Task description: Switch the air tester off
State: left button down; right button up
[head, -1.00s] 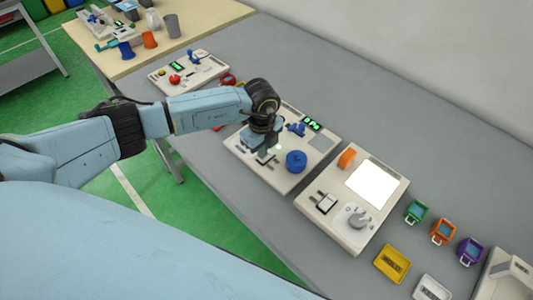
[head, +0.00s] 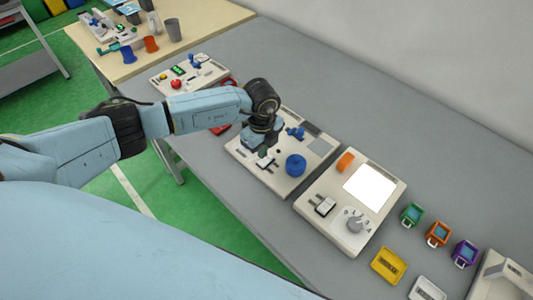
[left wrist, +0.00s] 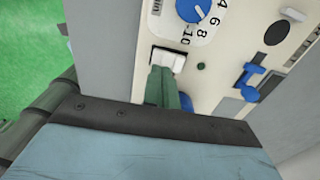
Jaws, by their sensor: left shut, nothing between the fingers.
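The air tester, a cream panel (head: 283,185), lies on the grey bench under my left gripper (head: 265,157). It carries a blue knob (head: 296,165), a blue valve-like part (head: 296,133) and a display (head: 311,128) that is dark. In the left wrist view, the white rocker switch (left wrist: 167,59) sits beside the numbered dial (left wrist: 195,10). My left gripper's green fingers (left wrist: 166,88) are shut and empty, with their tips at the switch's near edge. Contact is hard to tell. A small lamp (left wrist: 201,66) beside the switch is unlit. My right gripper is out of view.
A panel with a white lit screen (head: 369,187) and a grey dial stands to the right. Small green, orange and purple holders (head: 438,234) and a yellow tray (head: 389,265) lie beyond it. Another panel (head: 190,75) stands to the left. The bench behind is clear.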

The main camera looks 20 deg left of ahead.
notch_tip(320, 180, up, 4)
jog(key=p, duration=0.3)
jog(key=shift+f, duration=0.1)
dwell(0.3)
